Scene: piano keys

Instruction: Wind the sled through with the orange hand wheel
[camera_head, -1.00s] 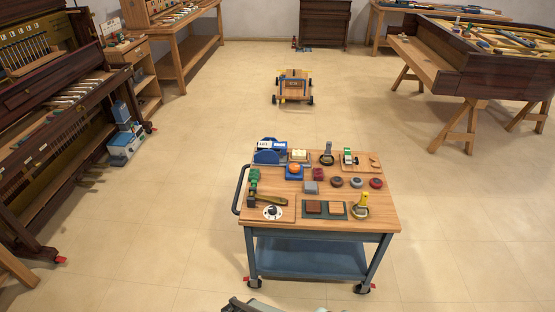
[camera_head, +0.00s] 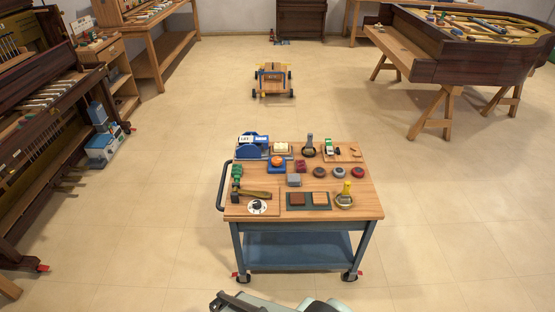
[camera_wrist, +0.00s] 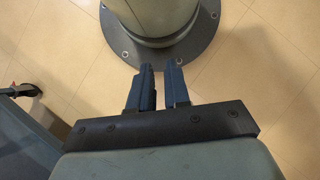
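A round orange piece (camera_head: 277,161) sits on a blue block (camera_head: 276,169) on the cart's wooden top; it may be the orange hand wheel, but it is too small to be sure. A blue machine with a white label (camera_head: 253,146) stands behind and left of it. I cannot tell which part is the sled. My gripper (camera_wrist: 160,70) shows in the wrist view, with its two dark blue fingers slightly apart and nothing between them. It points down over the floor beside a round bolted foot, away from the items on the cart.
The cart (camera_head: 301,215) also carries a hammer (camera_head: 255,194), a white dial (camera_head: 257,207), several round knobs and a yellow-handled tool (camera_head: 346,190). A black handle (camera_head: 221,187) juts from its left side. Open floor surrounds it. A low wheeled wooden trolley (camera_head: 273,79) stands behind.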

